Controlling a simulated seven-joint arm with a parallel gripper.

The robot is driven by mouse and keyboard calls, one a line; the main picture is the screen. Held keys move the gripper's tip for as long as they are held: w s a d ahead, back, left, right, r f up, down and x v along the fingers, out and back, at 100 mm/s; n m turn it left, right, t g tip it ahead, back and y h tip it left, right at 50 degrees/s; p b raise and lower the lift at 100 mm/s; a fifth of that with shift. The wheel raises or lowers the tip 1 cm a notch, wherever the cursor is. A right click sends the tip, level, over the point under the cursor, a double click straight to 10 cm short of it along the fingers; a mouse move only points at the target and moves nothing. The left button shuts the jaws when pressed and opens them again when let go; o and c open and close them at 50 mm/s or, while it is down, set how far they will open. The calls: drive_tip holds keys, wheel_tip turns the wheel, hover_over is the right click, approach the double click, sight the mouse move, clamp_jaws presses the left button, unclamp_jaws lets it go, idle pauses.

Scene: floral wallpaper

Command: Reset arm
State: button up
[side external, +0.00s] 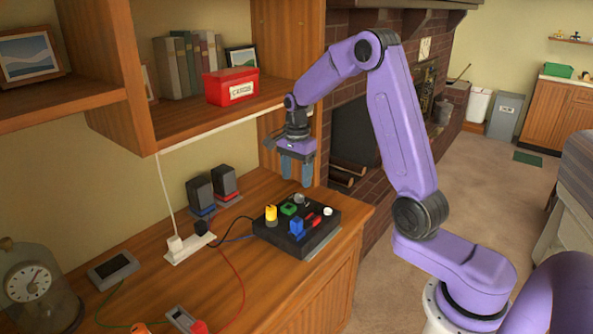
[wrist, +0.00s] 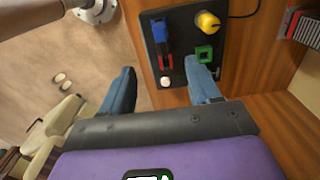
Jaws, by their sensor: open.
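My purple arm reaches over the wooden desk (side external: 130,240). My gripper (side external: 297,170) points down with its two blue-grey fingers apart, above the back part of a black control box (side external: 268,234). No object shows between the fingers. In the wrist view my gripper (wrist: 165,80) shows its fingers spread, with the box (wrist: 180,48) beyond them. The box carries a yellow knob (side external: 271,214), a green square piece (side external: 289,209), a blue piece (side external: 296,226), a red piece (side external: 313,219) and a white button (side external: 328,211).
A shelf with a red card box (side external: 231,86) and books (side external: 187,64) overhangs the desk. Two dark speakers (side external: 212,188), a white power strip (side external: 189,247), cables and a clock (side external: 36,284) occupy the desk's left side. Open floor (side external: 465,190) lies to the right.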

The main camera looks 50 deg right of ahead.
drive_tip(key=shift+r, duration=0.5)
drive_tip(key=s+a+r+n, duration=0.3)
drive_tip(key=s+a+n, duration=0.9)
drive_tip(key=a+n, duration=0.35)
drive_tip(key=s+a+n, duration=0.1)
drive_tip(key=s+n, duration=1.4)
drive_tip(key=s, duration=0.5)
drive_tip(key=shift+a, duration=0.15)
